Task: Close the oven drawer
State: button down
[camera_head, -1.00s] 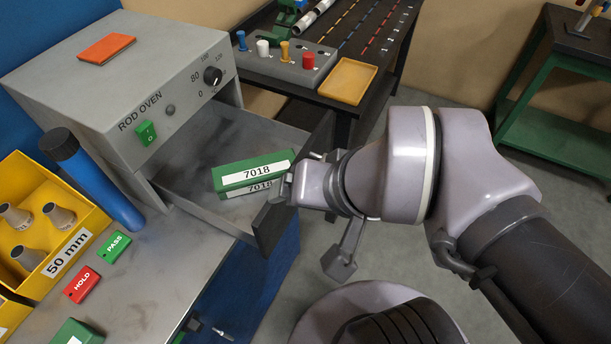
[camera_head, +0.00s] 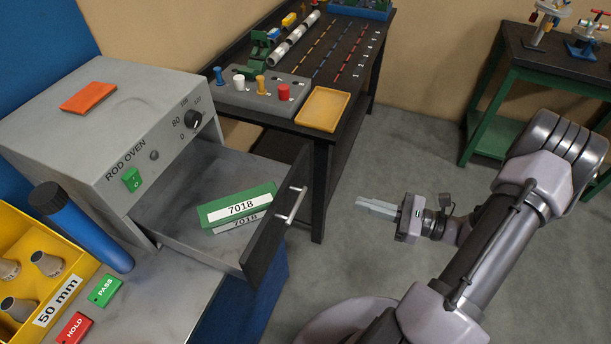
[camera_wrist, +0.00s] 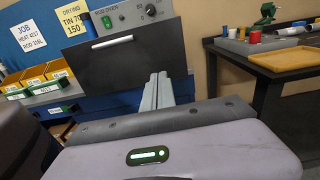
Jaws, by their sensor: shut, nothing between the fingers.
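The oven drawer (camera_head: 190,213) is pulled out of the grey rod oven (camera_head: 110,130). Its dark front panel (camera_head: 262,242) carries a light bar handle (camera_head: 291,206). A green box labelled 7018 (camera_head: 237,204) lies inside the drawer. My gripper (camera_head: 360,206) is shut and empty, apart from the drawer, to the right of its front and pointing toward it. In the wrist view, the drawer front (camera_wrist: 105,67) and its handle (camera_wrist: 112,41) show ahead, left of and behind my gripper's fingers (camera_wrist: 158,76). The drawer inside is hidden there.
A dark table (camera_head: 330,138) with a yellow tray (camera_head: 322,108) and a peg block stands behind the drawer. A green-framed bench (camera_head: 535,95) stands at the far right. A blue cylinder, yellow bin (camera_head: 75,262) and tags are at left. Floor between drawer and gripper is clear.

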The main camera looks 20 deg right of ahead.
aim_at(300, 185)
jog(key=b+x, duration=0.1)
jog(key=x, duration=0.5)
jog(key=b+x, duration=0.1)
jog(key=x, duration=0.6)
jog(key=shift+a+f+b, duration=0.15)
jog(key=shift+f+b, duration=0.05)
jog(key=shift+b, duration=0.1)
jog(key=shift+w+a, duration=0.25)
jog(key=shift+w, duration=0.1)
jog(key=x, duration=2.6)
jog(key=shift+w+a, duration=0.15)
jog(key=shift+r, duration=0.1)
jog(key=shift+w+r, duration=0.1)
